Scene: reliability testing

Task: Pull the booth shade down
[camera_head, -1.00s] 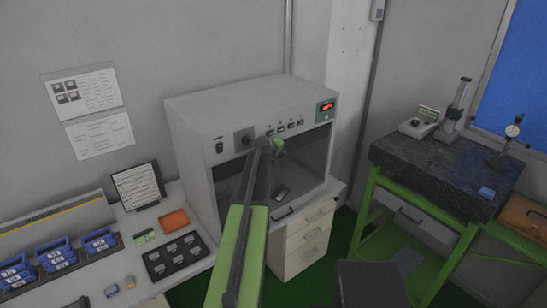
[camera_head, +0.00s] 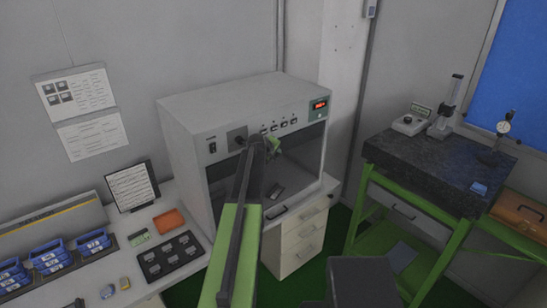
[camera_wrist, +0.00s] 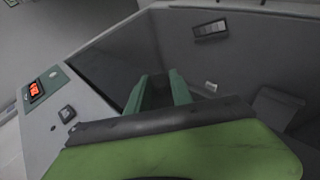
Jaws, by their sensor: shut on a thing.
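The booth (camera_head: 200,150) is a pale box with a control panel and a dark open front, against the wall in the head view. Its shade (camera_wrist: 110,60) seems to be the dark panel beside the display panel in the wrist view; its edge is hard to make out. My gripper (camera_head: 273,146) is at the upper part of the booth's opening, just below the buttons. In the wrist view its green fingers (camera_wrist: 160,88) are close together at the shade's edge, shut on it. The exact grip is hidden between the fingers.
A dark flat object (camera_head: 275,191) lies on the booth floor. Drawers (camera_head: 300,240) stand below. On the left bench are blue boxes (camera_head: 55,258), a black tray (camera_head: 170,255) and an orange tray (camera_head: 169,221). A dark slab table (camera_head: 430,170) stands at right.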

